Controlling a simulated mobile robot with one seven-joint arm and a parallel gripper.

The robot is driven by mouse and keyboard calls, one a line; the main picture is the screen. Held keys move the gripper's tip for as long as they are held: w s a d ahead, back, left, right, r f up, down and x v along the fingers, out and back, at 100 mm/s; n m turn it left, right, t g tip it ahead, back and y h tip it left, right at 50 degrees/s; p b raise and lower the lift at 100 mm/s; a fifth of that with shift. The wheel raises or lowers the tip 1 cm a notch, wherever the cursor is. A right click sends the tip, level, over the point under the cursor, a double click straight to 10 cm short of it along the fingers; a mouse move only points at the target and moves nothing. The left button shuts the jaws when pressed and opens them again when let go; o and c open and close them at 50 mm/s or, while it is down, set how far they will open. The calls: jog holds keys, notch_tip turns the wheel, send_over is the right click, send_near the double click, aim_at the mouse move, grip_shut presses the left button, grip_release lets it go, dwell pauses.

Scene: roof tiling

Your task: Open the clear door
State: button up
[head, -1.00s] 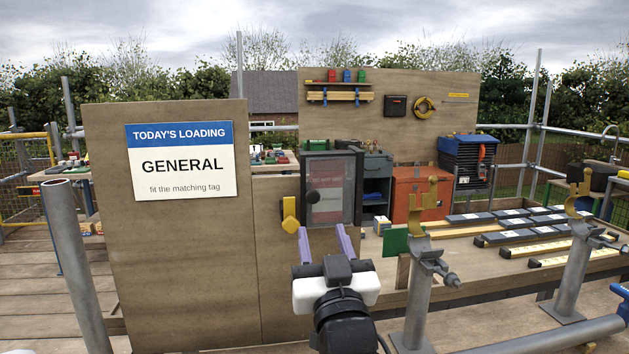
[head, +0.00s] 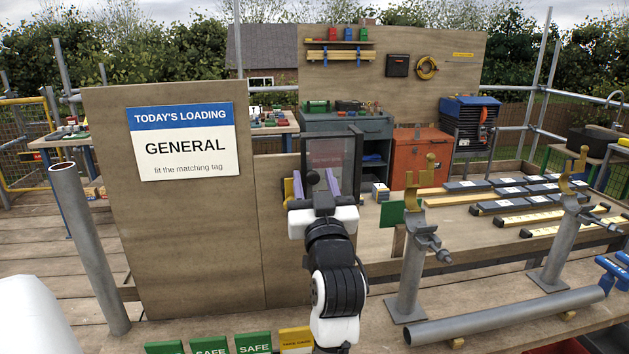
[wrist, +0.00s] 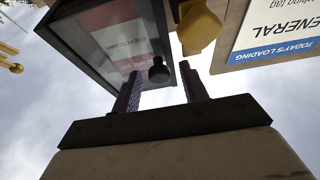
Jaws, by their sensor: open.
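The clear door (head: 344,156) is a see-through panel in a dark frame, with a red-and-white notice behind it; it also shows in the wrist view (wrist: 88,45). Its round black knob (head: 312,177) is on the left side, and appears in the wrist view (wrist: 158,71). My gripper (head: 316,181) is open, with purple fingers on either side of the knob. In the wrist view, the gripper (wrist: 161,76) shows gaps between the knob and both fingers. The door appears shut. Whether the fingertips reach past the knob is unclear.
A yellow fitting (wrist: 198,28) sits close beside the right finger in the wrist view. A wooden board with a "GENERAL" sign (head: 182,142) stands left of the door. Steel post stands (head: 412,260) rise at right. Green tags (head: 253,342) lie at the front.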

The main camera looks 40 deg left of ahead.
grip_shut()
jog(key=shift+d, duration=0.15)
jog(key=shift+s+d+f+n+g+y+b, duration=0.1)
jog(key=shift+d+n+g+y+b, duration=0.4)
jog(key=shift+g, duration=0.25)
jog(key=shift+w+d+f+n+g+y+b, duration=0.1)
jog(key=shift+d+n+g+y+b, duration=0.35)
jog(key=shift+g, duration=0.35)
jog(key=shift+s+d+f+n+g+y+b, duration=0.1)
jog(key=shift+d+n+g+y+b, duration=0.25)
jog(key=shift+n+g+y, duration=0.3)
jog(key=w+d+n+g+b, duration=0.1)
jog(key=d+n+g+b, duration=0.2)
jog(key=g, duration=0.7)
jog(key=w+d+n+g+b, duration=0.2)
jog(key=d+n+g+b, duration=0.2)
jog(key=n+g, duration=0.3)
jog(key=shift+w+d+r+n+g+h+b, duration=0.3)
jog(key=shift+g+b, duration=0.55)
jog(key=shift+g, duration=0.95)
